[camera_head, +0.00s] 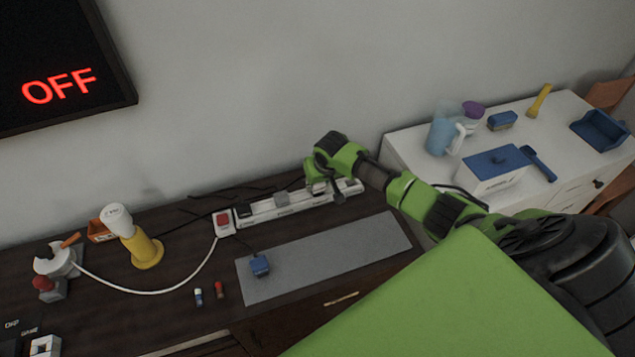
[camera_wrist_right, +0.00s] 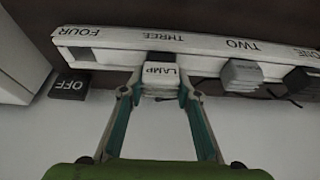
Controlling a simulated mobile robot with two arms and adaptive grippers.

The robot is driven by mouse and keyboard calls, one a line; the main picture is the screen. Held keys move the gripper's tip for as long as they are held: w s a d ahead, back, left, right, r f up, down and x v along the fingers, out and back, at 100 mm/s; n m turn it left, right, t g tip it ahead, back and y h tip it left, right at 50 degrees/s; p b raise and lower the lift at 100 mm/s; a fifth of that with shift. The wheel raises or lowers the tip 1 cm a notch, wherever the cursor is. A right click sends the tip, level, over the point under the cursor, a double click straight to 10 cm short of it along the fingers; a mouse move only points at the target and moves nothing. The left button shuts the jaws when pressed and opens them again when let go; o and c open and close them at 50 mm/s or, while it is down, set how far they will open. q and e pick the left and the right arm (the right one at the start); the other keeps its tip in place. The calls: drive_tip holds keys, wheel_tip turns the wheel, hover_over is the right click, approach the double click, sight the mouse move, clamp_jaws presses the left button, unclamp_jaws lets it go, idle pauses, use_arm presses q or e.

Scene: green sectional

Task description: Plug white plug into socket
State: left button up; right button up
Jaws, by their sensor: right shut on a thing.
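The white plug labelled LAMP (camera_wrist_right: 160,76) is between the fingers of my right gripper (camera_wrist_right: 158,92), which is shut on it. It is at the edge of the white power strip (camera_wrist_right: 205,45), under the label THREE; I cannot tell how far it is seated. A grey plug (camera_wrist_right: 241,75) is at position TWO and a black plug (camera_wrist_right: 299,81) near ONE. In the head view my right gripper (camera_head: 325,187) is over the right part of the strip (camera_head: 285,203), and the arm hides the plug. My left gripper is not in view.
The strip lies on a dark desk near the wall, with a red switch (camera_head: 223,222) at its left end. A grey mat (camera_head: 330,258) holds a blue block (camera_head: 260,266). A lamp-like yellow object (camera_head: 146,250) stands left. A wall screen (camera_head: 60,60) reads OFF.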

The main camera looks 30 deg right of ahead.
drive_tip(key=shift+f, duration=0.55)
drive_tip(key=o, duration=1.2)
drive_tip(key=shift+c, duration=0.2)
drive_tip(key=v, duration=1.2)
